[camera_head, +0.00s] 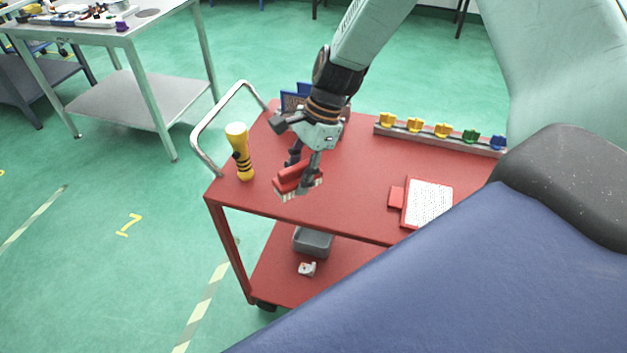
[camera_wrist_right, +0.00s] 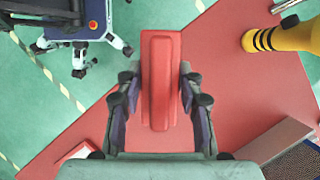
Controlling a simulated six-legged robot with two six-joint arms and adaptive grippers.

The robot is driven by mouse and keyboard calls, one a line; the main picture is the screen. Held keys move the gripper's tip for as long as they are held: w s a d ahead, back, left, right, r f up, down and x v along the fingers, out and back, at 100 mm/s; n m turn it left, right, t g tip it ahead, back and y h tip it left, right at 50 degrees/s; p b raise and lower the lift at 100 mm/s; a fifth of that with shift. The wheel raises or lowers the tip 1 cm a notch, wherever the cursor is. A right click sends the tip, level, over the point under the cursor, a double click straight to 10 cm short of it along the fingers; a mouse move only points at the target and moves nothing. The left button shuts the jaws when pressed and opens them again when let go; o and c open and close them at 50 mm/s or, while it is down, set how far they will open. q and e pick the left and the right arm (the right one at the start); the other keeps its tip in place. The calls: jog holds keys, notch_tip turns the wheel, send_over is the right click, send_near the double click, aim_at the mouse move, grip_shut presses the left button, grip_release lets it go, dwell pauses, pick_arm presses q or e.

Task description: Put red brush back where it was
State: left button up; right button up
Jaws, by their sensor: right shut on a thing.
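The red brush (camera_head: 298,178) has a red back and pale bristles on its underside. My right gripper (camera_head: 306,172) is shut on it and holds it over the near left part of the red cart top (camera_head: 350,190). In the right wrist view the red brush (camera_wrist_right: 160,75) lies lengthwise between the two fingers of my right gripper (camera_wrist_right: 160,95). Its bristles are hidden there. I cannot tell the exact gap to the cart top. My left gripper is not in view.
A yellow torch-like object (camera_head: 240,152) with black bands stands left of the brush. A blue box (camera_head: 293,100) stands behind my gripper. A rail with coloured clips (camera_head: 440,142) lines the back. A red piece with a white dotted face (camera_head: 428,203) lies right. The cart's middle is clear.

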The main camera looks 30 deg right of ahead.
jog(key=w+d+r+m+t+h+p, duration=0.1)
jog(key=w+d+r+m+t+p, duration=0.15)
jog(key=d+m, duration=0.4)
jog(key=m+t+b, duration=0.1)
jog(key=m+b, duration=0.3)
send_over(316, 192)
jog(key=shift+n+h, duration=0.25)
jog(key=shift+h, duration=0.05)
notch_tip(316, 192, down, 6)
jog(key=shift+w+d+r, duration=0.1)
jog(key=shift+d, duration=0.05)
jog(key=shift+f+b, duration=0.55)
notch_tip(316, 192, down, 3)
jog(key=b, duration=0.3)
jog(key=shift+f, duration=0.2)
jog(key=shift+w+f, duration=0.1)
